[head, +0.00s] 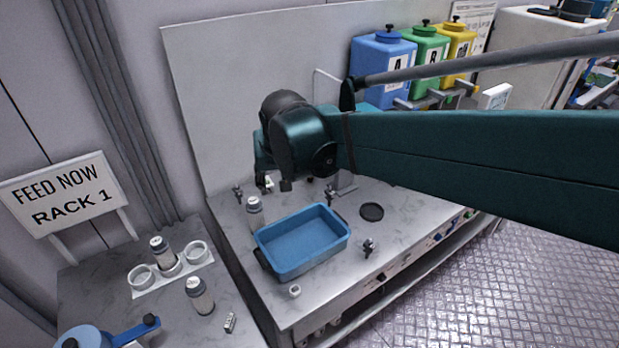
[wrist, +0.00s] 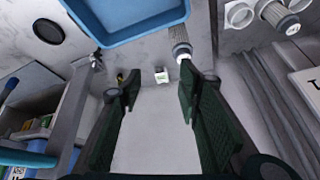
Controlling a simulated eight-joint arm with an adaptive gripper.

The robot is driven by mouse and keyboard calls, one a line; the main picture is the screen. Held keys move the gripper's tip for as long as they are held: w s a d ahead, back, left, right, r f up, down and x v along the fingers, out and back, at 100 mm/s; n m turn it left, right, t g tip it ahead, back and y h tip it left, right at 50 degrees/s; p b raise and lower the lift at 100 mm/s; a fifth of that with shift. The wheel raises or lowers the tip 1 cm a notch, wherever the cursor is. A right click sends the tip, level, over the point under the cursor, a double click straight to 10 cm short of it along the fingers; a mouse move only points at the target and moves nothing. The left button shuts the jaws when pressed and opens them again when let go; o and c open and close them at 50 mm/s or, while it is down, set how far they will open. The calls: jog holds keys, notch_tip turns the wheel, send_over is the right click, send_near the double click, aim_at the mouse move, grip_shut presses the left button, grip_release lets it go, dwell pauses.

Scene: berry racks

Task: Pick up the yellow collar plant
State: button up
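My gripper (head: 272,186) hangs over the back of the grey bench in the head view, behind the blue tray. In the wrist view my gripper (wrist: 158,92) is open, with nothing between its fingers. A small yellow patch (wrist: 120,77) shows beside the left finger in the wrist view, mostly hidden; I cannot tell whether it is the collar of the plant. A small white block with a green mark (wrist: 162,76) lies beyond the fingertips, between them. No plant with a yellow collar shows clearly in either view.
The blue tray (head: 333,241) sits on the bench, with a white-capped bottle (head: 255,212) close to its left. A dark disc (head: 371,212) lies to its right. Small clamp-like fittings (head: 369,247) stand around. A white ring rack (head: 196,271) and another bottle (head: 200,296) are at lower left.

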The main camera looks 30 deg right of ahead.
jog(key=w+d+f+m+g+h+p, duration=0.1)
jog(key=w+d+f+m+g+p, duration=0.3)
jog(key=w+d, duration=0.95)
jog(key=w+d+f+m, duration=0.2)
jog(key=w+d+f, duration=0.2)
jog(key=d+f, duration=0.1)
jog(key=w+d+f+m+p, duration=0.1)
jog(key=w+d+f+m, duration=0.2)
jog(key=w+d+f, duration=0.2)
notch_tip(320, 180, down, 4)
jog(key=shift+d+r+h, duration=0.2)
jog(key=shift+d+h, duration=0.2)
jog(key=shift+d, duration=0.3)
jog(key=shift+f, duration=0.1)
jog(key=shift+x, duration=1.2)
jog(key=shift+w+f, duration=0.1)
jog(key=shift+x, duration=2.5)
jog(key=shift+w, duration=0.1)
